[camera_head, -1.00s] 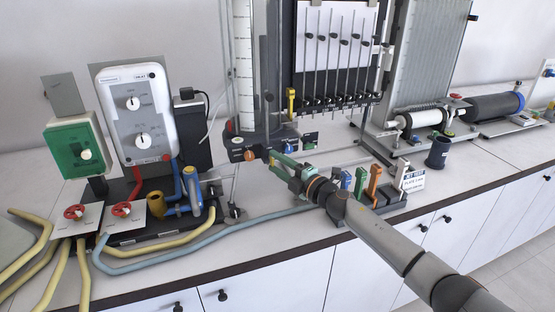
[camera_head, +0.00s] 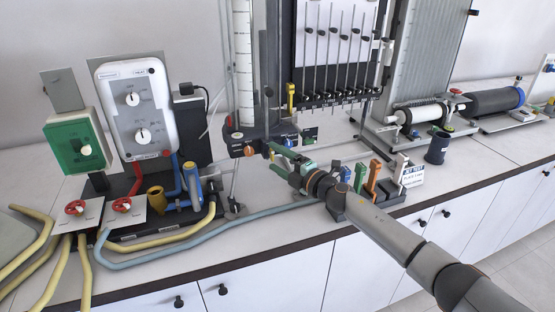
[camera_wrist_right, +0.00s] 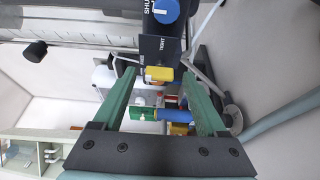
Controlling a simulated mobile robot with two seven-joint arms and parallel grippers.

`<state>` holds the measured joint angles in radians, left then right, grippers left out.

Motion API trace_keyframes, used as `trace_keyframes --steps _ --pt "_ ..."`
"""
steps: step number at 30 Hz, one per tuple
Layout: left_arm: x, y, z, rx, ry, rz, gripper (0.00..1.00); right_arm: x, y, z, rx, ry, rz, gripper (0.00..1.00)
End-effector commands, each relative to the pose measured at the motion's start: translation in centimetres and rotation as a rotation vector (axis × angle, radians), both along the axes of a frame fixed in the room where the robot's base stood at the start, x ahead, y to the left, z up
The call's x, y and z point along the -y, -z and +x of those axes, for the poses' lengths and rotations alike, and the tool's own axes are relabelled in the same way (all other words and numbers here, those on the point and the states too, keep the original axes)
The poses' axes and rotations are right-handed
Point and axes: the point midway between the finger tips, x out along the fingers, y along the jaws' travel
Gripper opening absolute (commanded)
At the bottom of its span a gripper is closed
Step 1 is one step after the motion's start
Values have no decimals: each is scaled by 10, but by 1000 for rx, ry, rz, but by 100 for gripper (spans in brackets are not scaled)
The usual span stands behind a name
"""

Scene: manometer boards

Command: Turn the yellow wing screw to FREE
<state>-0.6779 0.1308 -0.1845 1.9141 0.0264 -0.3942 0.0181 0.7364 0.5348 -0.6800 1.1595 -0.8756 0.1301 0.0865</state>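In the right wrist view the yellow wing screw (camera_wrist_right: 158,74) sits on the lower end of a black plate (camera_wrist_right: 160,49) marked FREE and TIGHT. My right gripper (camera_wrist_right: 159,74) has two green fingers, apart, one on each side of the screw in this view. I see a gap on both sides, so the fingers do not appear to touch it. In the head view my right gripper (camera_head: 272,159) reaches leftward to the foot of the tall gauge stand (camera_head: 262,133). I cannot make out the wing screw there. My left gripper is not in view.
A blue knob (camera_wrist_right: 166,10) marked SHUT is just above the plate. An orange knob (camera_head: 249,151) is left of my fingers. Coloured levers (camera_head: 374,172) and a JET TEST sign (camera_head: 412,174) stand by my wrist. Hoses (camera_head: 240,221) lie along the bench front.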

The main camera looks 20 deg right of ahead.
Motion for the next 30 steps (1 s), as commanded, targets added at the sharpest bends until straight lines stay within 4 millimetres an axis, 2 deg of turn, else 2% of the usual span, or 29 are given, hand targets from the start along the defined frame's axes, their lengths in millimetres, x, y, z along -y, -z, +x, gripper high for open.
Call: trace_keyframes --steps 8,14,30 --pt "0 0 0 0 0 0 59 1 0 -1 0 0 1 75" --pt "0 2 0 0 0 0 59 8 0 -15 0 0 -1 75" --pt "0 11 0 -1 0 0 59 44 2 -97 -2 0 -1 75"
